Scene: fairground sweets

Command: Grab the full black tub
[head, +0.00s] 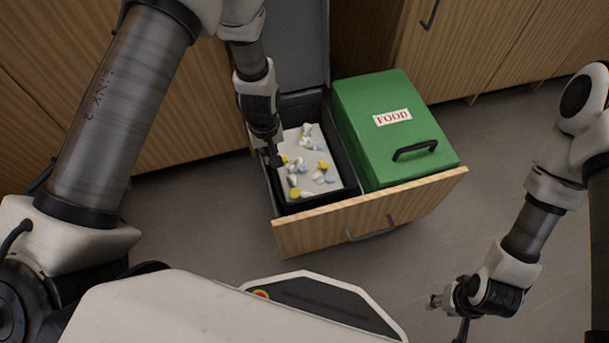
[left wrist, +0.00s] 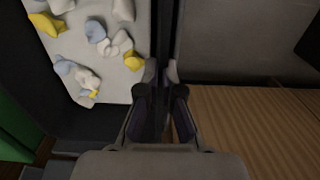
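The black tub (head: 348,174) sits in the left part of a pulled-out drawer, with a pale inside and several yellow, white and blue pieces in it. Its dark wall also shows in the left wrist view (left wrist: 62,115). My left gripper (head: 275,158) is at the tub's left wall. In the left wrist view its fingertips (left wrist: 161,74) are close together on either side of the thin dark wall and look shut on it. My right gripper (head: 448,312) is low at the right, away from the drawer, with its fingers apart and empty.
A green lidded box (head: 365,125) with a FOOD label and a black handle stands right of the tub in the same drawer. The wooden drawer front (head: 300,235) borders both on the near side. Wooden cabinets (head: 480,50) stand behind. The grey floor (head: 200,205) around is clear.

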